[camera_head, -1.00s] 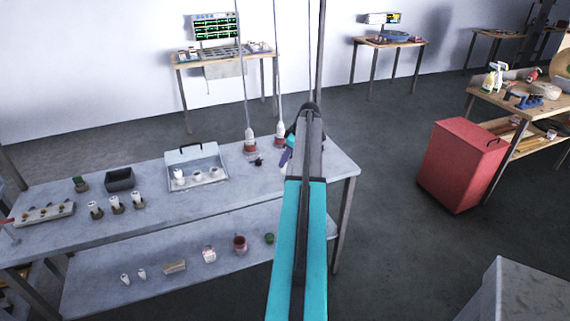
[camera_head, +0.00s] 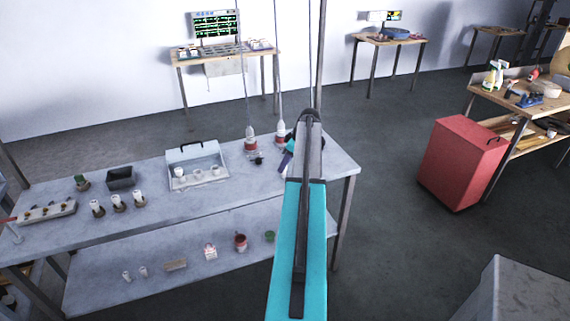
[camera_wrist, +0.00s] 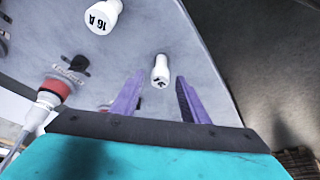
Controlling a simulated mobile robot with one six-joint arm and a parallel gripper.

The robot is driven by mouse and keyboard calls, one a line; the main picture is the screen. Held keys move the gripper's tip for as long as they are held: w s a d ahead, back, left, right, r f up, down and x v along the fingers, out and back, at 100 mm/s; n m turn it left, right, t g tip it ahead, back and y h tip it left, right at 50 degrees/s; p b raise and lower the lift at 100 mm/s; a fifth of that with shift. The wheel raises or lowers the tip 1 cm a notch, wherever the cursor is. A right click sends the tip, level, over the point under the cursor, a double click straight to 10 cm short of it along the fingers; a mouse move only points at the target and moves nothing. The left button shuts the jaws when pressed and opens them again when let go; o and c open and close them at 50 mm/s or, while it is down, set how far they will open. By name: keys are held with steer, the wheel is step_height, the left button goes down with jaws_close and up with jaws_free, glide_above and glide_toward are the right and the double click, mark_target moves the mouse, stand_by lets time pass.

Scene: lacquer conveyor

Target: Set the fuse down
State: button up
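A small white fuse (camera_wrist: 160,70) is on the grey bench top (camera_wrist: 215,50), between and just beyond the tips of my gripper's purple fingers in the wrist view. My gripper (camera_wrist: 161,88) is open, with a gap on each side of the fuse. A bigger-looking white fuse marked 16 A (camera_wrist: 103,16) is farther up in the wrist view, apart from the fingers. In the head view my gripper (camera_head: 286,160) is low over the right end of the bench (camera_head: 225,195), largely hidden by my arm.
Two red-and-white fittings on cords (camera_head: 250,144) are left of my gripper; one shows close in the wrist view (camera_wrist: 52,92). A red cabinet (camera_head: 462,163) is right of the bench.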

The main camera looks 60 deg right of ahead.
steer(key=shift+r, duration=0.1)
steer(key=shift+r, duration=0.1)
steer(key=b+v, duration=0.3)
steer(key=v, duration=0.9)
steer(key=shift+s, duration=0.1)
stand_by(1.0)
